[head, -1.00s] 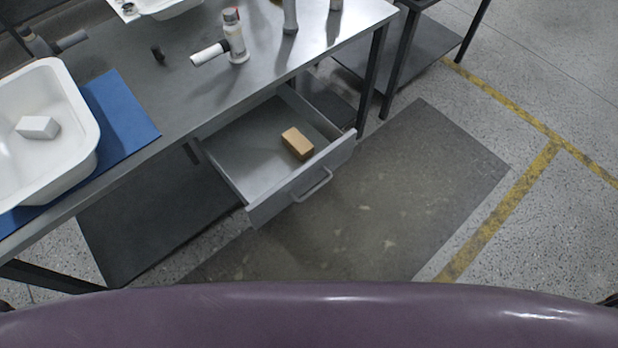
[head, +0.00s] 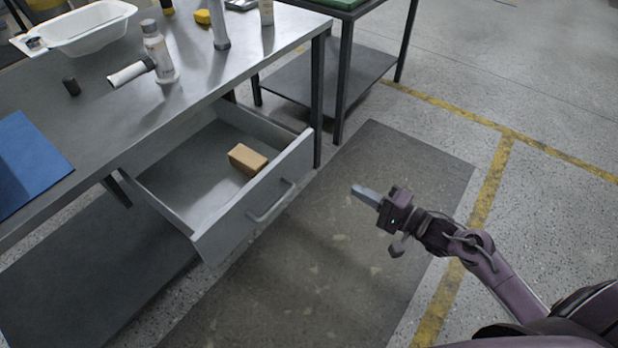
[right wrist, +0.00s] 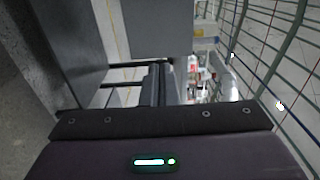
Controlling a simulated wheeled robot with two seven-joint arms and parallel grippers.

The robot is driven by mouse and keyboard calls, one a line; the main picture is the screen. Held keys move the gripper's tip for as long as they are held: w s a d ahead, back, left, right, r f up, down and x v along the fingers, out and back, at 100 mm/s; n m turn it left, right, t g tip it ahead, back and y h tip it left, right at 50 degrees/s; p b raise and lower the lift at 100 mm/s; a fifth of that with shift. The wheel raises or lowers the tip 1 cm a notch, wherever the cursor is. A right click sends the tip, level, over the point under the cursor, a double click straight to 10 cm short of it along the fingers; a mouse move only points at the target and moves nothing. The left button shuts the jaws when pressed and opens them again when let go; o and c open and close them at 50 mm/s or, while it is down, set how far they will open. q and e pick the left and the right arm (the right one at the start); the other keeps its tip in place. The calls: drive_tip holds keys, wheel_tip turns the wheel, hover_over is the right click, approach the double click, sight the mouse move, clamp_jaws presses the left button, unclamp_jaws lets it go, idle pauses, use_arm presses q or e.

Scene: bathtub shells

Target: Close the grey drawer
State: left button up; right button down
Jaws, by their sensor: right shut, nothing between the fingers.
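The grey drawer (head: 250,216) is pulled out from under the metal table in the head view. Its front has a bar handle (head: 272,202), and a tan block (head: 248,159) lies inside it. My right gripper (head: 358,190) is to the right of the drawer front, apart from it, over the dark floor mat. Its fingers are shut with nothing between them. My left gripper is not in view.
The metal table (head: 100,105) carries bottles (head: 160,55), a white tub (head: 90,30) and a blue mat (head: 28,165). A second table with a lower shelf (head: 300,85) stands behind. The floor mat (head: 330,270) before the drawer is clear of objects.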

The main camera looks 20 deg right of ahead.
sight(302, 160)
drive_tip(key=b+x, duration=0.1)
drive_tip(key=x, duration=1.1)
drive_tip(key=shift+w+a+r+b, duration=0.15)
drive_tip(key=shift+w+a+b, duration=0.15)
drive_tip(key=shift+b, duration=0.05)
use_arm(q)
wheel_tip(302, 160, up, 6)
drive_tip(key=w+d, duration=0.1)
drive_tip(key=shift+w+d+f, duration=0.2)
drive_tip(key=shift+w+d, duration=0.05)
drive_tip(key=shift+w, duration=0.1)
use_arm(e)
drive_tip(key=shift+w+a, duration=0.4)
drive_tip(key=shift+w, duration=0.1)
